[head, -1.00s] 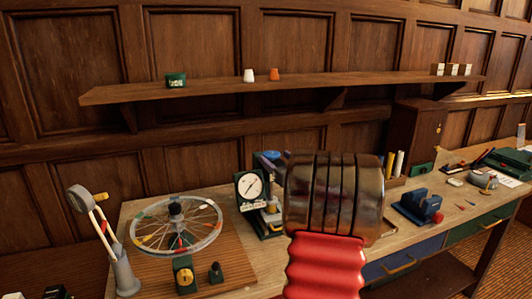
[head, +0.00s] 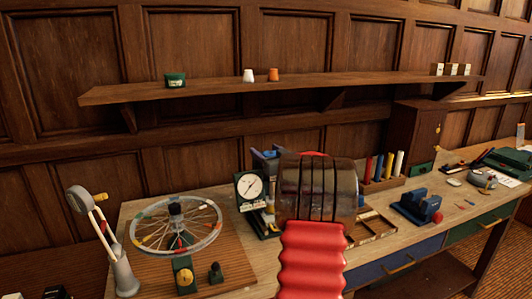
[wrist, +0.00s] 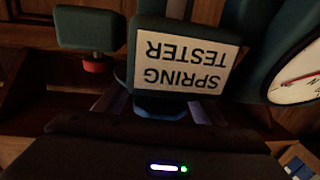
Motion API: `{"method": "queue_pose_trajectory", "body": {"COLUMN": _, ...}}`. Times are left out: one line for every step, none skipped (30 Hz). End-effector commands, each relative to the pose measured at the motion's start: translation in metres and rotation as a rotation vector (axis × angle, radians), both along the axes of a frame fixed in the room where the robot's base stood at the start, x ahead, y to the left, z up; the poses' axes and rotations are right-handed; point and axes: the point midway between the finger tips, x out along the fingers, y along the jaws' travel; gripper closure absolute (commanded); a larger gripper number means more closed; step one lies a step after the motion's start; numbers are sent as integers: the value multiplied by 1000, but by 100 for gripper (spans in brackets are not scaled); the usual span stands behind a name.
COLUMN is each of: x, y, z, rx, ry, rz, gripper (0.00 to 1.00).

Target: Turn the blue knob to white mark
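A blue round part (wrist: 160,108), which looks like the blue knob, shows in the wrist view just under a dark green block labelled "SPRING TESTER" (wrist: 185,62), upside down in this view. My gripper (wrist: 158,112) has a pale finger on each side of the blue part. The fingers look apart, and I cannot tell whether they touch it. In the head view my own arm hides the gripper and the knob. A white dial with a red needle (wrist: 300,75) is to the right in the wrist view. I cannot make out a white mark.
A red knob (wrist: 97,66) under another green block is close by at the left in the wrist view. In the head view a dial gauge (head: 250,187) stands left of my arm, beside a spoked wheel (head: 176,225). Coloured cylinders (head: 384,167) and a blue device (head: 418,206) stand right.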

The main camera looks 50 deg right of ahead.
Motion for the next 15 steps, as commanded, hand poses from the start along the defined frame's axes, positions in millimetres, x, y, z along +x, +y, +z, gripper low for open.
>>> {"method": "queue_pose_trajectory", "body": {"x": 0, "y": 0, "z": 0, "rx": 0, "ry": 0, "rz": 0, "gripper": 41}}
{"method": "queue_pose_trajectory", "body": {"x": 0, "y": 0, "z": 0, "rx": 0, "ry": 0, "rz": 0, "gripper": 44}}
{"method": "queue_pose_trajectory", "body": {"x": 0, "y": 0, "z": 0, "rx": 0, "ry": 0, "rz": 0, "gripper": 46}}
{"method": "queue_pose_trajectory", "body": {"x": 0, "y": 0, "z": 0, "rx": 0, "ry": 0, "rz": 1, "gripper": 48}}
{"method": "queue_pose_trajectory", "body": {"x": 0, "y": 0, "z": 0, "rx": 0, "ry": 0, "rz": 1, "gripper": 51}}
{"method": "queue_pose_trajectory", "body": {"x": 0, "y": 0, "z": 0, "rx": 0, "ry": 0, "rz": 1, "gripper": 53}}
{"method": "queue_pose_trajectory", "body": {"x": 0, "y": 0, "z": 0, "rx": 0, "ry": 0, "rz": 1, "gripper": 55}}
{"method": "queue_pose_trajectory", "body": {"x": 0, "y": 1, "z": 0, "rx": 0, "ry": 0, "rz": 1, "gripper": 58}}
{"method": "queue_pose_trajectory", "body": {"x": 0, "y": 1, "z": 0, "rx": 0, "ry": 0, "rz": 1, "gripper": 60}}
{"method": "queue_pose_trajectory", "body": {"x": 0, "y": 1, "z": 0, "rx": 0, "ry": 0, "rz": 1, "gripper": 62}}
{"method": "queue_pose_trajectory", "body": {"x": 0, "y": 1, "z": 0, "rx": 0, "ry": 0, "rz": 1, "gripper": 65}}
{"method": "queue_pose_trajectory", "body": {"x": 0, "y": 1, "z": 0, "rx": 0, "ry": 0, "rz": 1, "gripper": 67}}
{"method": "queue_pose_trajectory", "body": {"x": 0, "y": 1, "z": 0, "rx": 0, "ry": 0, "rz": 1, "gripper": 70}}
{"method": "queue_pose_trajectory", "body": {"x": 0, "y": 1, "z": 0, "rx": 0, "ry": 0, "rz": 1, "gripper": 72}}
{"method": "queue_pose_trajectory", "body": {"x": 1, "y": 1, "z": 0, "rx": 0, "ry": 0, "rz": 2, "gripper": 74}}
